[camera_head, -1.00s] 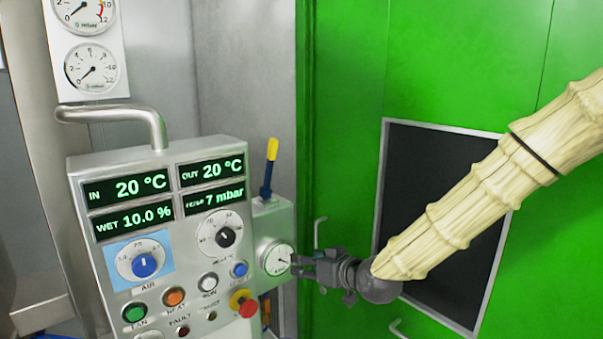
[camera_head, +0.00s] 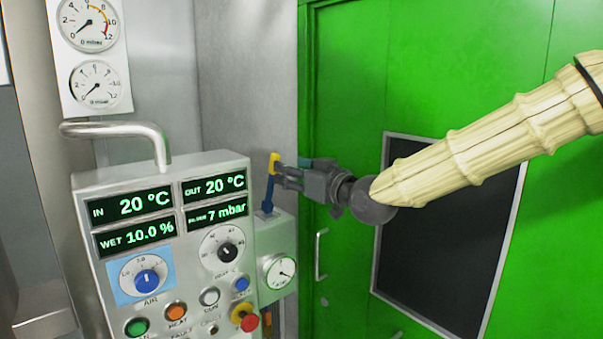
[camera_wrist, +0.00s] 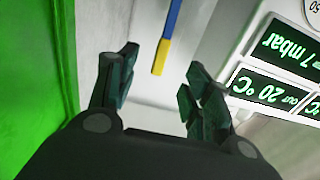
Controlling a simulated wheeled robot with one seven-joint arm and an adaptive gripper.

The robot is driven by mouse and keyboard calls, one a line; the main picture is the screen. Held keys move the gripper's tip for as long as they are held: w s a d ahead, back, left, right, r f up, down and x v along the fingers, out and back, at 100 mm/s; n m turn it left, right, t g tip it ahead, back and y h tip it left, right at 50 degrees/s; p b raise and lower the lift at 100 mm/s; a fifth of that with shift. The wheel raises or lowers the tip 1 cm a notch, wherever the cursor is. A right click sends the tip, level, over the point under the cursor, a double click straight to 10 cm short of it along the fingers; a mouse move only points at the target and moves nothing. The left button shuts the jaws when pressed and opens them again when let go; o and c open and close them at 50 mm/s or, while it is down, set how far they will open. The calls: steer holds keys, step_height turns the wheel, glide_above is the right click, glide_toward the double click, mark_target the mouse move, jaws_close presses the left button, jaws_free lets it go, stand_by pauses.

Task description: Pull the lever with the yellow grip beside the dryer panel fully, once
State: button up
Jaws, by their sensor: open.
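The lever has a yellow grip (camera_head: 274,163) on a blue shaft (camera_head: 269,192) and stands nearly upright on a grey box (camera_head: 285,234) to the right of the dryer panel (camera_head: 160,175). My gripper (camera_head: 276,173) is at the height of the grip, coming from the right. In the wrist view my open gripper (camera_wrist: 158,90) has its two fingers apart, with the yellow grip (camera_wrist: 161,57) and the blue shaft (camera_wrist: 173,16) showing between them, slightly beyond the fingertips. Nothing is held. I cannot tell whether a finger touches the grip.
The panel's displays, knobs and red stop button (camera_head: 249,322) lie left of and below my gripper. A bent metal pipe (camera_head: 120,130) stands above the panel. A green door (camera_head: 350,110) with a handle (camera_head: 320,254) is behind my gripper.

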glide_above(271, 184)
steer(key=d, duration=0.1)
steer(key=shift+s+d, duration=0.1)
steer(key=shift+s, duration=0.25)
steer(key=c, duration=1.1)
steer(key=shift+s+f, duration=0.1)
steer(key=shift+s+d+f+b, duration=0.15)
steer(key=shift+f+b, duration=0.05)
steer(key=shift+b, duration=0.2)
steer(key=shift+o, duration=0.2)
steer(key=shift+s+d+f+b, duration=0.25)
steer(key=shift+s+d+b, duration=0.15)
steer(key=shift+s, duration=0.1)
steer(key=shift+s+d+f+b, duration=0.25)
steer(key=shift+s+d, duration=0.1)
steer(key=shift+s, duration=0.15)
